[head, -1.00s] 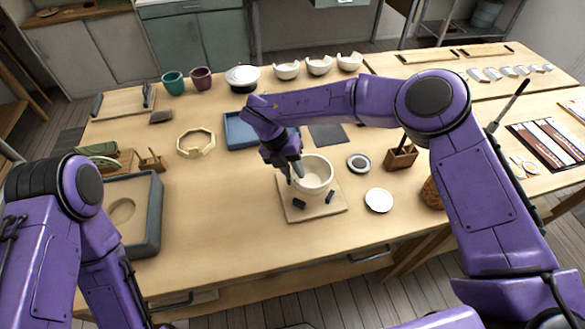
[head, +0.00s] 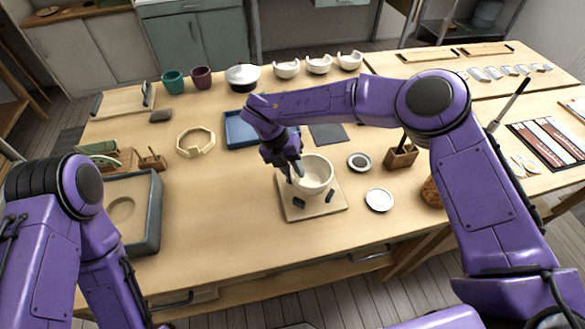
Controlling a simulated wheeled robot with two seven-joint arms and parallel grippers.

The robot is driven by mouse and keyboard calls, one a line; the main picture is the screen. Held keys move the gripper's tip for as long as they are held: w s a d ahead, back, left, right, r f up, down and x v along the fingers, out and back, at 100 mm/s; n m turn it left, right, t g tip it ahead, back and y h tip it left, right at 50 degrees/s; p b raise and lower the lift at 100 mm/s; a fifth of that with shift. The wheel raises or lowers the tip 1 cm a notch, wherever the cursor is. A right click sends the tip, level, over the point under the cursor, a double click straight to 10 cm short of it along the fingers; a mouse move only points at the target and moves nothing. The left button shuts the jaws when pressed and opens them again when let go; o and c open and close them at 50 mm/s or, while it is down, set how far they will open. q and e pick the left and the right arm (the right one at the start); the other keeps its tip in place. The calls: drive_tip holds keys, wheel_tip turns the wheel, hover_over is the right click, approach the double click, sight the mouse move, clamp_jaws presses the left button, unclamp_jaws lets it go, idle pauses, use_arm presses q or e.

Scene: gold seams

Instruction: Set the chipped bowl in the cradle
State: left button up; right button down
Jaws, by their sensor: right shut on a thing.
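A cream bowl (head: 318,182) is upright at the cradle, a square light wooden board (head: 318,211) with dark pads (head: 299,203) showing at its front. Whether the bowl rests fully on the board is hard to tell. My right gripper (head: 296,174) is shut on the left side of the bowl's rim, its fingers partly hidden against the wall. No chip can be made out on this bowl. My left arm is at the left edge; its gripper is out of view.
Several white bowls, some with broken rims (head: 319,65), stand along the back edge. A blue tray (head: 238,130) is behind my right forearm. A white disc (head: 379,200) and a dark-centred dish (head: 359,162) lie right of the board.

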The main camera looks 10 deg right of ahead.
drive_tip(key=shift+f+b, duration=0.55)
drive_tip(key=shift+f, duration=0.3)
idle(0.7)
drive_tip(key=c, duration=0.9)
unclamp_jaws()
drive_tip(key=shift+o, duration=0.2)
drive_tip(key=shift+s+d, duration=0.1)
drive_tip(key=shift+s, duration=0.05)
drive_tip(key=shift+f, duration=0.1)
drive_tip(key=shift+c, duration=1.2)
drive_tip(key=shift+o, duration=0.3)
drive_tip(key=shift+a, duration=0.2)
drive_tip(key=shift+o, duration=0.3)
drive_tip(key=shift+s+f, duration=0.1)
